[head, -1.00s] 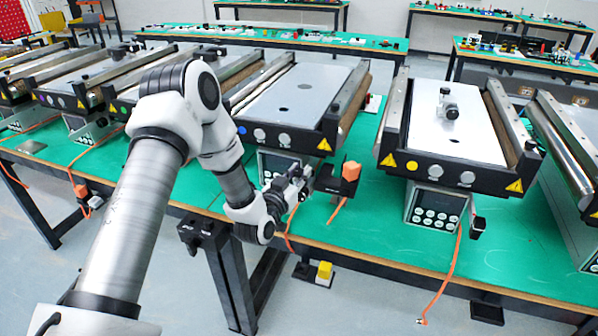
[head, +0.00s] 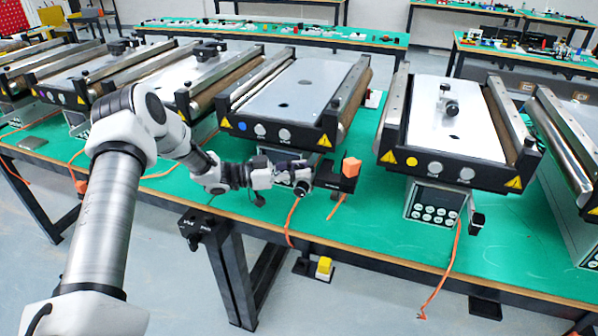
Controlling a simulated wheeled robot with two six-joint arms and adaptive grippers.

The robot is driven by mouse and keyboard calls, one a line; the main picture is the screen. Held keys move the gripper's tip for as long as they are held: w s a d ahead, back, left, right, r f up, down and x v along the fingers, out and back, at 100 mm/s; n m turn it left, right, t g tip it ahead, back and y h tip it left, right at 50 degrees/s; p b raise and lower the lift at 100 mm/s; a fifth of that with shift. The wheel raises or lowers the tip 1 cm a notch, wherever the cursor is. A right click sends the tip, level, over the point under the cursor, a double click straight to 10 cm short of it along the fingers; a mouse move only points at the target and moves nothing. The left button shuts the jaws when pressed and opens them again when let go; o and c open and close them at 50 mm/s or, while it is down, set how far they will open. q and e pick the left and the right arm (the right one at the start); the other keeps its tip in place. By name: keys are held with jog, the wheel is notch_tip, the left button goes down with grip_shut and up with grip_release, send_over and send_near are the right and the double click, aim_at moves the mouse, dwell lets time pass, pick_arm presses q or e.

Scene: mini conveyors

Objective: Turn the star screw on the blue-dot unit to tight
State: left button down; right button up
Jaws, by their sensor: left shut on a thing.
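The blue-dot unit is the mini conveyor (head: 310,82) in the middle, with a blue dot (head: 242,128) on its front panel beside two grey discs. My left gripper (head: 300,178) is under the front right of this unit, pointing right, its fingers shut at the dark bracket (head: 327,178) there. It is shut on the star screw, which is mostly hidden by the fingers, so its angle cannot be read. My right gripper is not in view.
An orange block (head: 351,166) sits on a black box just right of my gripper. A yellow-dot conveyor (head: 412,166) stands to the right, other conveyors to the left. Orange cables hang over the green table (head: 375,225), whose front is mostly clear.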

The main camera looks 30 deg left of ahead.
pick_arm(q)
jog(key=m+g+h+b, duration=0.1)
jog(key=g, duration=0.1)
jog(key=m+g+h+b, duration=0.1)
jog(key=m+g+h, duration=0.1)
jog(key=shift+f+b, duration=0.35)
jog(key=shift+b, duration=0.05)
jog(key=m+g+h+b, duration=0.1)
jog(key=m+g+b, duration=0.1)
jog(key=g, duration=0.1)
jog(key=shift+r+m+g, duration=0.1)
jog(key=shift+m+g, duration=0.2)
jog(key=shift+r+m+g+b, duration=0.15)
jog(key=shift+m+g+b, duration=0.15)
jog(key=shift+g+b, duration=0.1)
jog(key=c, duration=0.9)
grip_release()
jog(key=shift+w+d, duration=0.1)
